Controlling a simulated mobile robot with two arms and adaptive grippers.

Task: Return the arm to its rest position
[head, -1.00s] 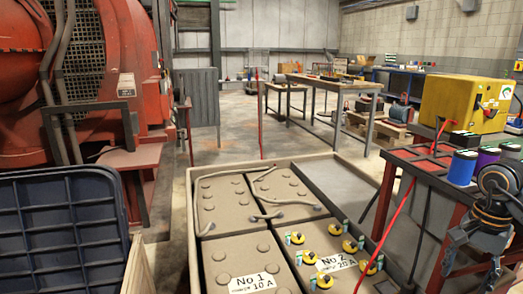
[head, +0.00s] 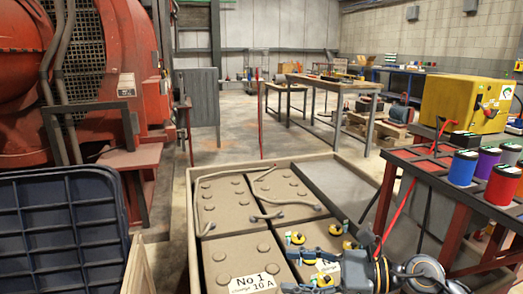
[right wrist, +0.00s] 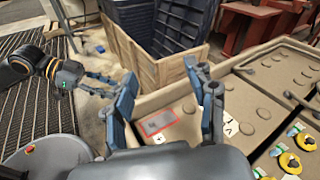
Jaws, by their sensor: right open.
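My right gripper (head: 300,273) reaches in from the lower right in the head view, above the battery tray (head: 190,225), partly covering the right-hand battery and its yellow caps. In the right wrist view its two blue-padded fingers (right wrist: 160,95) stand wide apart with nothing between them. A battery with a label marked No 1 (head: 251,284) lies beyond the gap. My left gripper (right wrist: 103,84) shows only in the right wrist view, at the left; its thin fingers look spread and empty.
A dark blue crate (head: 60,225) stands at the left, in a wooden box (right wrist: 117,45). A red-topped bench (head: 420,158) at the right carries blue, purple and red cans (head: 463,167) and a yellow box (head: 460,100). A red machine (head: 100,50) fills the left back. Open floor (head: 245,130) lies behind the tray.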

